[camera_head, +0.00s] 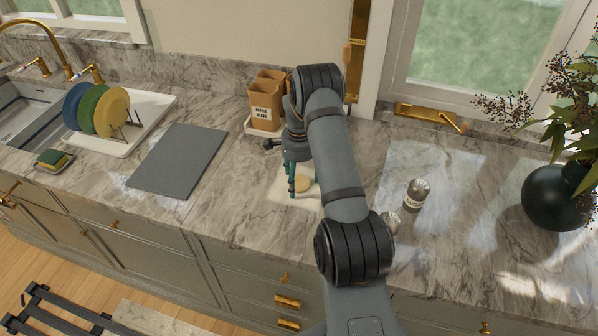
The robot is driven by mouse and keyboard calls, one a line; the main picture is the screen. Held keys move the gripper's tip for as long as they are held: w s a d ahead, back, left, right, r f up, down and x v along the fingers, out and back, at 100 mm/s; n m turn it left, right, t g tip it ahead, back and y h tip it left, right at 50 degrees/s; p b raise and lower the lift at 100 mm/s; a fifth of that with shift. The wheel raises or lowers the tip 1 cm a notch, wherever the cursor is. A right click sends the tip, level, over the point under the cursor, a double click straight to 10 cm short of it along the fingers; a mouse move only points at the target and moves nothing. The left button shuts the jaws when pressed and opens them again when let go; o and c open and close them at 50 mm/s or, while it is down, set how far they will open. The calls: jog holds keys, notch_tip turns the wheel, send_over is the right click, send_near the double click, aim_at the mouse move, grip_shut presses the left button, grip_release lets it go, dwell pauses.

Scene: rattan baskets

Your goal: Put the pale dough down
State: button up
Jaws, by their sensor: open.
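The pale dough (303,184) is a small, round, tan disc on the marble counter, lying on a pale patch that may be a thin board or sheet (285,197). My gripper (297,188) points down just beside the dough, with its teal fingers at the dough's left. The fingers are open, and the dough appears to rest on the surface, apart from them. My arm hides what lies right behind the gripper.
A grey board (178,160) lies to the left, beside a dish rack (130,130) with coloured plates. Brown canisters (265,105) stand behind the gripper. Two shakers (416,195) stand to the right of my arm, and a dark vase (555,197) is at far right.

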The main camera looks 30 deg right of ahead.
aim_at(299, 182)
jog(key=shift+w+r+b, duration=0.1)
jog(key=shift+r+b, duration=0.3)
jog(key=shift+r, duration=0.05)
notch_tip(299, 182, up, 11)
jog(key=b, duration=0.3)
jog(key=shift+r, duration=0.2)
jog(key=shift+f, duration=0.15)
jog(key=f+p, duration=0.2)
jog(key=f, duration=0.4)
jog(key=f+p, duration=0.1)
jog(key=f, duration=0.5)
jog(key=shift+s+p, duration=0.2)
jog(key=shift+p, duration=0.15)
jog(key=shift+w+r, duration=0.2)
jog(key=shift+r, duration=0.05)
jog(key=shift+r+b, duration=0.3)
jog(key=shift+b, duration=0.25)
jog(key=shift+s+r, duration=0.1)
jog(key=shift+r, duration=0.75)
jog(key=shift+f, duration=0.1)
